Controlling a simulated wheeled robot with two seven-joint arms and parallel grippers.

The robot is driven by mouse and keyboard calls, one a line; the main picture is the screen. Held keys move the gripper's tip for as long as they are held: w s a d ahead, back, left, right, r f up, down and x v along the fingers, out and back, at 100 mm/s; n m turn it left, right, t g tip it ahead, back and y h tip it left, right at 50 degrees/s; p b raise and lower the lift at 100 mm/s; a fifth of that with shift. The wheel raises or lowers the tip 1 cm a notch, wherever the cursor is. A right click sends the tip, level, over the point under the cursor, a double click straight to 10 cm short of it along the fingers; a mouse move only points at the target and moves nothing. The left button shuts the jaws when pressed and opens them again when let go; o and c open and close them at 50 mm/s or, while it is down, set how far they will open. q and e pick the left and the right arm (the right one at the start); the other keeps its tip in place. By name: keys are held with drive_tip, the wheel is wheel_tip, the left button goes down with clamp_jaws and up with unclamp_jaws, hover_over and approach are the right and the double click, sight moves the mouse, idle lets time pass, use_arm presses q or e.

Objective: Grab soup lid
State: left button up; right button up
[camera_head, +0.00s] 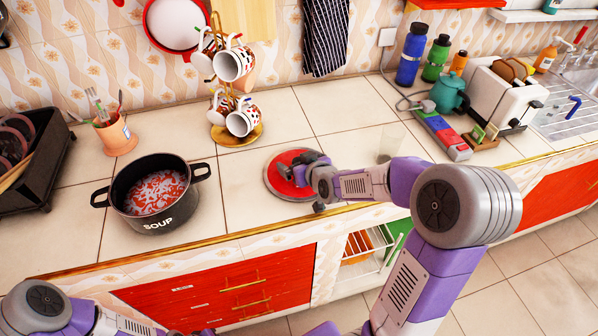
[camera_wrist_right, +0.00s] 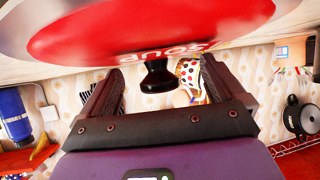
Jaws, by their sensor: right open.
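The soup lid (camera_head: 279,188) is a red disc with a grey rim, lying on the counter right of the soup pot. In the right wrist view its red top (camera_wrist_right: 110,38) with the word SOUP fills the upper part, and its black knob (camera_wrist_right: 157,76) shows between the fingers. My right gripper (camera_head: 303,178) is open over the lid, its fingers apart on either side of the knob in that view; I see no grip on it. The black soup pot (camera_head: 158,214) stands uncovered, with red and pale contents. My left arm shows at the lower left; its gripper is barely visible at the bottom edge.
A mug rack (camera_head: 239,133) with patterned mugs stands behind the lid. A utensil cup (camera_head: 117,138) and black dish rack (camera_head: 45,150) are at the left. Bare counter lies around the lid.

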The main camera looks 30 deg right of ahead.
drive_tip(key=shift+s+f, duration=0.15)
clamp_jaws()
idle(0.4)
